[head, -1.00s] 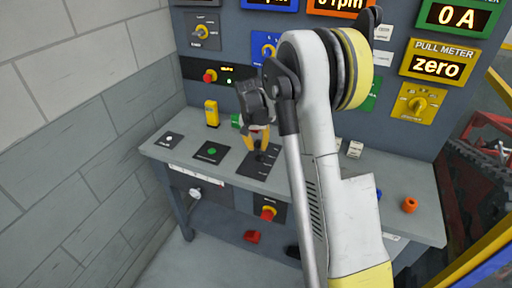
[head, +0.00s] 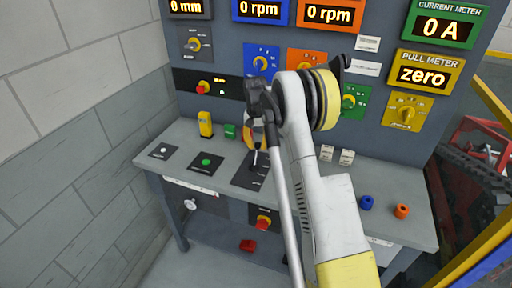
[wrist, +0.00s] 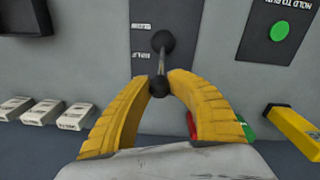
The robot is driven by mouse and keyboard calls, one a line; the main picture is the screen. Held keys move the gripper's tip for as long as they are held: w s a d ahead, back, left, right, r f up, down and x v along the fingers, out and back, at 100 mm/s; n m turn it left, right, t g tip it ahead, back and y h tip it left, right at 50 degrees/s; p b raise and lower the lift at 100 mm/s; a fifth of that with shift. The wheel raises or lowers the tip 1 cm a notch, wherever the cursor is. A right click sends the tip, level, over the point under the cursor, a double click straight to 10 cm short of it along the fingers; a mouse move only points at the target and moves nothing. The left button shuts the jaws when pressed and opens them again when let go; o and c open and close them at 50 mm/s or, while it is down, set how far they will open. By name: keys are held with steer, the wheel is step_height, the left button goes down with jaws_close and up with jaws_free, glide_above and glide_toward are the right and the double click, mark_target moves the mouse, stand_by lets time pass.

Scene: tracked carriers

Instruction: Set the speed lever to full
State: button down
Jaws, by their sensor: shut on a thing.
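The speed lever (wrist: 162,60) is a thin metal rod with a black ball knob (wrist: 158,86), rising from a dark plate (wrist: 145,12) on the bench. In the wrist view, labels sit beside it, one reading HALF; the other is too small to read. My gripper (wrist: 159,80) has its yellow fingers closed around the knob. In the head view my gripper (head: 256,148) is over the dark plate (head: 245,176), partly hidden by my own arm. The lever's setting is unclear.
A yellow block (head: 205,124) stands at the bench's back left. A plate with a green button (head: 206,162) lies left of the lever. Several white blocks stand to the right, with a blue cap (head: 366,203) and an orange cap (head: 401,211). The panel rises behind.

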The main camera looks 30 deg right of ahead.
steer(key=shift+w+d+f, duration=0.1)
steer(key=shift+w+d, duration=0.05)
steer(key=shift+d, duration=0.15)
steer(key=c, duration=1.2)
jaws_free()
steer(key=shift+d, duration=0.1)
steer(key=r, duration=1.2)
steer(key=shift+a, duration=0.3)
